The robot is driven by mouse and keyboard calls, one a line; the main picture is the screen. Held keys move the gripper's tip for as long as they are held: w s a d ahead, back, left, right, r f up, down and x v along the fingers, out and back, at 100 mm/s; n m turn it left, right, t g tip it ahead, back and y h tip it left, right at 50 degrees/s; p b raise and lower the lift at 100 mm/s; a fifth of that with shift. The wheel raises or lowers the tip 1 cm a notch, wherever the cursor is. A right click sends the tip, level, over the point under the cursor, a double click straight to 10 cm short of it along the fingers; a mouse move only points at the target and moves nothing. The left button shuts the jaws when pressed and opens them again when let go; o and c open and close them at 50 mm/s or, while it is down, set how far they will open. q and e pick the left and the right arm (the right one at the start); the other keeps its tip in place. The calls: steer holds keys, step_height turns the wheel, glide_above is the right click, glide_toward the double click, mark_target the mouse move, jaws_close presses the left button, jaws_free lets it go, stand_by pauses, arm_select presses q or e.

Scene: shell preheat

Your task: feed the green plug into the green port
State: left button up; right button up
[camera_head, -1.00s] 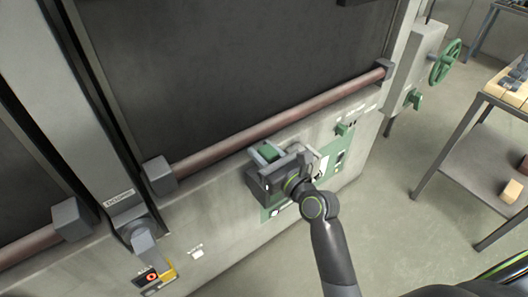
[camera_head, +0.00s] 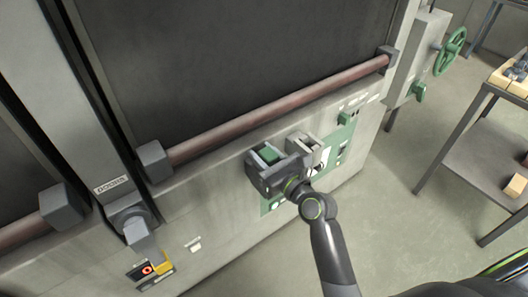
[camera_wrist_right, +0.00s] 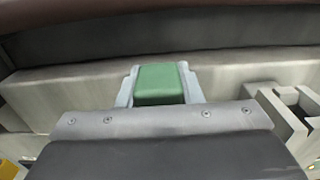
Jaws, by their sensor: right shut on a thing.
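The green plug (camera_head: 269,154) is a small green block between the pale fingers of my right gripper (camera_head: 266,151), which is shut on it. In the right wrist view the plug (camera_wrist_right: 160,84) sits between both fingertips, its lower part hidden behind the gripper body. A grey, open-framed fitting (camera_head: 306,147) on the green panel (camera_head: 332,163) stands just right of the gripper. It also shows at the right of the wrist view (camera_wrist_right: 284,108). I cannot tell for sure that this is the green port; the gripper hides part of the panel. My left gripper is not in view.
A reddish handle bar (camera_head: 280,109) runs across the front above the gripper. A small green knob (camera_head: 344,118) sticks out right of the fitting. A green handwheel (camera_head: 451,51) and a metal table (camera_head: 476,165) stand at the right, with clear floor between.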

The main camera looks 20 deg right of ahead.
steer(key=shift+f, duration=0.2)
steer(key=o, duration=1.1)
steer(key=b+v, duration=0.2)
steer(key=v, duration=1.5)
steer(key=shift+s+b, duration=0.2)
steer(key=shift+b, duration=0.15)
steer(key=shift+d, duration=0.1)
